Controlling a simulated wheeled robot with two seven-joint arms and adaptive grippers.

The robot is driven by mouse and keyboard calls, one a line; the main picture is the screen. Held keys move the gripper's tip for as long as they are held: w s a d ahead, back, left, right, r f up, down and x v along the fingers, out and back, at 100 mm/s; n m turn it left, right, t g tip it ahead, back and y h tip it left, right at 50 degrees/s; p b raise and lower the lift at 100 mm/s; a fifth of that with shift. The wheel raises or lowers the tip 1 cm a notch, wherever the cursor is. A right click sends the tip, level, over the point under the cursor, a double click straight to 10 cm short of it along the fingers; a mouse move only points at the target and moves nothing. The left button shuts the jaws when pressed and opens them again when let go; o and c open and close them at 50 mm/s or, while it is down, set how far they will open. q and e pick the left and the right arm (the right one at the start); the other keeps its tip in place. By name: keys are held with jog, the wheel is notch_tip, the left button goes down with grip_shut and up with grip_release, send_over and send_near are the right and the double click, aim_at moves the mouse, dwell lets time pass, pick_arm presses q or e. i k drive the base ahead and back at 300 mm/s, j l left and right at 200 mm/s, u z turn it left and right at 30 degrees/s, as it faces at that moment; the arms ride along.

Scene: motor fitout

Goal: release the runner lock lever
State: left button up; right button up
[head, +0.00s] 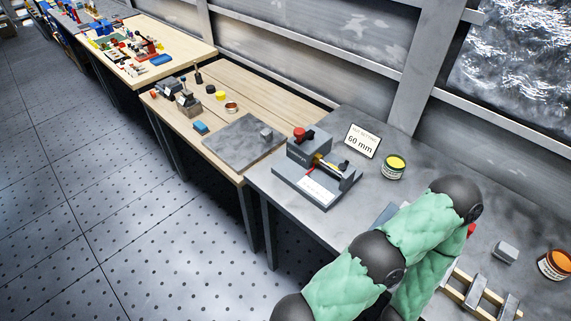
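A grey bench device (308,160) stands on the near grey table, left of the sign. It has a red knob (299,133) on top, a dark bar on its right side, a touch of yellow at its middle and a white label (315,188) at its front. I cannot tell which part, if any, is the runner lock lever. My green-sleeved arm links fill the lower right and cover part of the table. A small red part (471,230) shows beside them, mostly hidden. Neither of my grippers shows.
A sign reading "60 mm" (362,141) and a yellow-topped tin (394,167) stand behind the device. An orange tin (554,264), a grey block (505,251) and a wooden frame (461,275) lie at right. A wooden bench (262,84) with a grey plate (240,142) adjoins at left.

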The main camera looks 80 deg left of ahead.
aim_at(343, 167)
jog(key=l+u, duration=0.2)
jog(key=u, duration=1.85)
jog(key=k+j+z, duration=0.2)
jog(key=j, duration=0.25)
jog(key=i, duration=0.1)
